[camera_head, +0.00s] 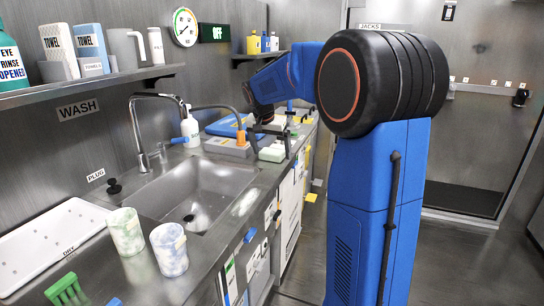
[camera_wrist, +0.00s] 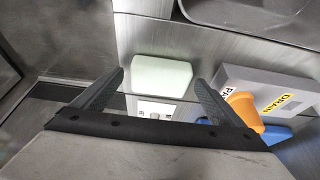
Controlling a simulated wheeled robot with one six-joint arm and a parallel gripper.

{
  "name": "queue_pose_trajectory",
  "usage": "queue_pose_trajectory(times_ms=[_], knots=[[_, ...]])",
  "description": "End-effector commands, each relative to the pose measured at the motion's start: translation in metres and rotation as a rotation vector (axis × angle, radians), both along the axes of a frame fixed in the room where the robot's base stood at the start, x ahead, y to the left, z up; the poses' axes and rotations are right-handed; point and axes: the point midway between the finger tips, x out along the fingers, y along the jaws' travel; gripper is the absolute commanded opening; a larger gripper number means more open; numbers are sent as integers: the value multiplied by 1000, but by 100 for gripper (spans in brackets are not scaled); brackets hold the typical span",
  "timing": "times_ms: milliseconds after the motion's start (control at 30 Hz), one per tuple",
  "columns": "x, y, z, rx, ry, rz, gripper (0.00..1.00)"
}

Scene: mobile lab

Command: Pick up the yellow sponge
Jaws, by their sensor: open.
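A pale, greenish-white sponge-like block (camera_wrist: 162,77) lies on the steel counter (camera_wrist: 140,40) in the wrist view. It also shows in the head view (camera_head: 272,154) near the counter's front edge, right of the sink. Its colour looks more pale green than yellow. My gripper (camera_head: 271,140) is above the counter at this block, with fingers pointing down. In the wrist view my gripper (camera_wrist: 160,80) is open, one finger at each side of the block. The fingers look apart from it, and I cannot tell the exact height gap.
A grey box with a DRAIN label (camera_wrist: 275,90) and an orange piece (camera_wrist: 244,108) sit close to the right finger in the wrist view. A blue item (camera_wrist: 277,134) is beside them. The sink (camera_head: 195,190) and two marbled cups (camera_head: 125,232) are at left in the head view.

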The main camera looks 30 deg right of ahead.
Motion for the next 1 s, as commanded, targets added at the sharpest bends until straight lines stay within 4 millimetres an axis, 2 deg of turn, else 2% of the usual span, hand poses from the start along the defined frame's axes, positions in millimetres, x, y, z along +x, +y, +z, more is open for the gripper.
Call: queue_pose_trajectory(times_ms=[133, 167, 300, 333, 733, 867, 1000], knots=[[0, 0, 0, 0, 0, 0, 92], [0, 0, 0, 0, 0, 0, 87], [0, 0, 0, 0, 0, 0, 54], [0, 0, 0, 0, 0, 0, 48], [0, 0, 7, 0, -1, 0, 48], [1, 0, 24, -1, -2, 0, 48], [1, 0, 56, -1, -5, 0, 48]])
